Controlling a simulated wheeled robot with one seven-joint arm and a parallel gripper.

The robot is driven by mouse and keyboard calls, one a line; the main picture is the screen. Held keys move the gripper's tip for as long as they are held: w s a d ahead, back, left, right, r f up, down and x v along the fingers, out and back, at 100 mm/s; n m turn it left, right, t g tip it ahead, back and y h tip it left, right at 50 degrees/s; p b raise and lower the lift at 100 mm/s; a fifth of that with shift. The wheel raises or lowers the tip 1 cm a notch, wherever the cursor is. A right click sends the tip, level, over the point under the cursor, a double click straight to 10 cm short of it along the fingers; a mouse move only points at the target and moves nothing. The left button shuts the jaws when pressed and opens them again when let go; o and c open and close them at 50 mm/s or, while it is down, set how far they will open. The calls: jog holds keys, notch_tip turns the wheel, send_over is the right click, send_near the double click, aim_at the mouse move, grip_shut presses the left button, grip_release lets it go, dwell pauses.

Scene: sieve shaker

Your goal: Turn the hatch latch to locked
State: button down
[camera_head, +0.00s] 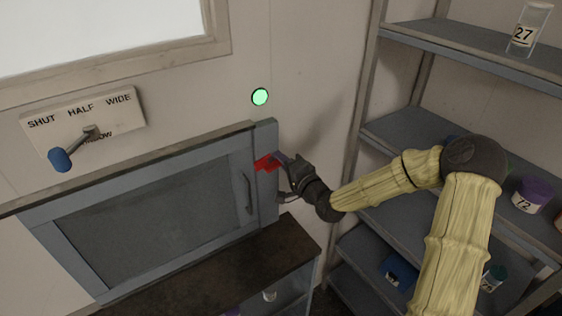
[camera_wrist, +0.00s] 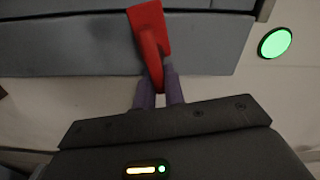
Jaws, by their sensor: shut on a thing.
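The hatch (camera_head: 150,210) is a grey-framed panel with a dark window on the wall, and it looks closed. The red latch (camera_head: 265,163) sits on the frame's right upright, above and right of the hatch handle (camera_head: 246,192). In the wrist view the latch (camera_wrist: 150,32) shows a red plate with a lever pointing toward my gripper. My gripper (camera_head: 284,160) reaches in from the right, and its purple fingers (camera_wrist: 160,88) are shut on the end of the red lever. The fingertips are partly hidden by the lever.
A round green light (camera_head: 260,97) is on the wall above the latch. A lever panel (camera_head: 85,120) marked SHUT, HALF, WIDE is at the left. Metal shelves (camera_head: 420,130) with labelled jars stand at the right, close to my arm. A dark counter (camera_head: 235,275) lies below the hatch.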

jog(key=shift+f+m, duration=0.3)
jog(key=shift+m, duration=1)
jog(key=c, duration=1.5)
grip_release()
jog(key=p+v, duration=0.2)
jog(key=v, duration=0.3)
jog(key=p+v, duration=0.3)
jog(key=v, duration=0.2)
jog(key=d+r+p+v, duration=0.1)
jog(key=p+v, duration=0.2)
jog(key=v, duration=0.2)
jog(key=shift+w+d, duration=0.2)
jog(key=shift+w, duration=0.05)
jog(key=shift+p, duration=0.5)
